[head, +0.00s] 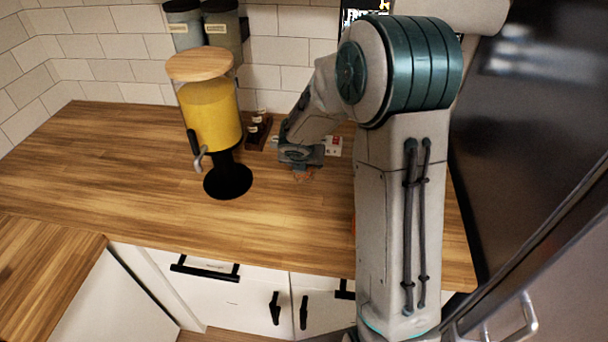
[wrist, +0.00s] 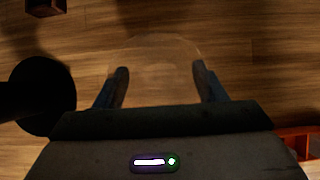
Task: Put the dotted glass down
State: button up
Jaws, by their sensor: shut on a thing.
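The dotted glass (wrist: 158,52) shows in the wrist view as a faint, clear round shape between my two fingers. Its dots cannot be made out there. My gripper (wrist: 163,85) is shut on it, one finger on each side. In the head view my gripper (head: 302,160) points down over the wooden counter (head: 130,170), to the right of the drink dispenser. Only a small reddish bit of the glass (head: 303,176) shows under it. I cannot tell whether the glass touches the counter.
A dispenser with yellow drink (head: 213,115) stands close on the left; its black base (wrist: 42,95) shows in the wrist view. A small dark rack (head: 258,132) and a white-and-red box (head: 333,146) are behind. The counter's left side is clear. A red-orange thing (wrist: 296,146) is at lower right.

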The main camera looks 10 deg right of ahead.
jog(key=shift+f+b, duration=0.9)
jog(key=shift+f, duration=1.1)
jog(key=shift+f, duration=0.15)
jog(key=o, duration=1.2)
